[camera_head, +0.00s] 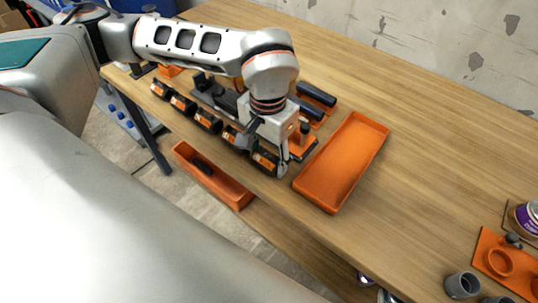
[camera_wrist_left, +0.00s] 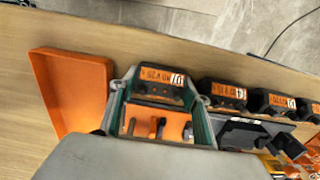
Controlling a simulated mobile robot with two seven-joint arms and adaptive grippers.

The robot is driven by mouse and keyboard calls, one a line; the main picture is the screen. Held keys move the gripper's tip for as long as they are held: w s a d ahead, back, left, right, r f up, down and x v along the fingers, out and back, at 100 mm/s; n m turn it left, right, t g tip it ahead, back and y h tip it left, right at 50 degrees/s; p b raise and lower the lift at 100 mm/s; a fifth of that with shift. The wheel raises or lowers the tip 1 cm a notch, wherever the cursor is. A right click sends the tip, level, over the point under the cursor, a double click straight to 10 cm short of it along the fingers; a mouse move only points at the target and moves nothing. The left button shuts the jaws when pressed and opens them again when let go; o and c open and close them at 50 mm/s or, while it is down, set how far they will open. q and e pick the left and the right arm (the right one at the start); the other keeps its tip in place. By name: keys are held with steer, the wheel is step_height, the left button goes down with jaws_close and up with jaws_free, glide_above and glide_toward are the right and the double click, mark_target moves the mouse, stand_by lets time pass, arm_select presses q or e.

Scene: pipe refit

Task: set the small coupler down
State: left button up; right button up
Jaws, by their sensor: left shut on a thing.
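My left gripper (camera_head: 276,162) is low over the table's front edge, at the near end of a row of black blocks with orange labels. In the left wrist view its two greenish fingers (camera_wrist_left: 160,100) stand on either side of the nearest labelled block (camera_wrist_left: 162,82). An orange plate with dark pegs (camera_wrist_left: 152,122) shows between the fingers, nearer the wrist. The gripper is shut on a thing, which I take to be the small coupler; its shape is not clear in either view. My right gripper is not in view.
An empty orange tray (camera_head: 344,160) lies right of the gripper. Dark cylinders (camera_head: 316,95) lie behind it. An orange bin (camera_head: 212,176) sits below the table edge. A grey cup (camera_head: 462,285) and an orange fixture (camera_head: 490,240) stand at lower right. The table's back is clear.

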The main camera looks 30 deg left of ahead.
mark_target(268, 155)
arm_select(q)
steer(key=shift+r, duration=0.1)
steer(key=shift+f, duration=0.2)
steer(key=o, duration=1.1)
steer(key=shift+r, duration=0.1)
step_height(268, 155, up, 12)
steer(key=shift+r+p, duration=0.15)
steer(key=shift+p, duration=0.75)
